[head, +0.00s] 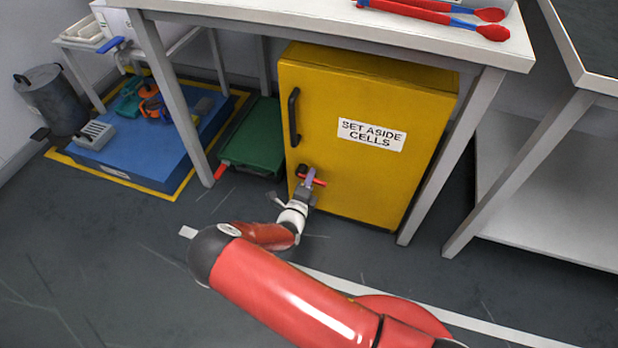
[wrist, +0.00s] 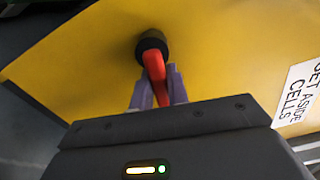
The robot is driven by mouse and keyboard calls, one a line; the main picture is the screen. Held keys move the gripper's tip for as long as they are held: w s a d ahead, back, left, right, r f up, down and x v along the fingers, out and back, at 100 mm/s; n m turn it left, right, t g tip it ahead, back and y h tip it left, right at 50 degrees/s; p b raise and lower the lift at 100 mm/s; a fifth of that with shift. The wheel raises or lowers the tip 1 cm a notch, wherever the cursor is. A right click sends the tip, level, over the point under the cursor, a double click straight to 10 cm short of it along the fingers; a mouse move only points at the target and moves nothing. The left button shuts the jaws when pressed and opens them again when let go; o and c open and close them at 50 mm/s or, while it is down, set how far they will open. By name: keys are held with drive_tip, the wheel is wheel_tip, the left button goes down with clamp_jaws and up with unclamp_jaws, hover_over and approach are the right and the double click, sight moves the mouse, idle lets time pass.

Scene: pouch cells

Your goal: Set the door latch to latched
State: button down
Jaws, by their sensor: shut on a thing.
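The yellow cabinet (head: 370,115), labelled "SET ASIDE CELLS", stands under the white table with its door shut. A black vertical handle (head: 293,117) is on the door's left side. Below it is the red door latch (head: 318,181), a lever on a black round hub. In the head view the lever lies roughly level, partly hidden by my gripper (head: 308,180). In the wrist view the red latch (wrist: 155,66) runs down from its hub between the purple fingers of my gripper (wrist: 157,85). The fingers are closed on the lever.
The table leg (head: 455,155) stands close to the cabinet's right side. A green bin (head: 256,140) sits left of the cabinet, and a blue platform (head: 150,140) with tools is farther left. The floor (head: 110,250) in front is clear.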

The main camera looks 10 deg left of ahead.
drive_tip(key=shift+a+r+n, duration=0.1)
drive_tip(key=shift+r+n, duration=0.15)
drive_tip(key=shift+n, duration=0.25)
drive_tip(key=c, duration=1.4)
unclamp_jaws()
drive_tip(key=shift+o, duration=0.2)
drive_tip(key=s, duration=0.7)
drive_tip(key=shift+s+a, duration=0.3)
drive_tip(key=shift+s, duration=0.1)
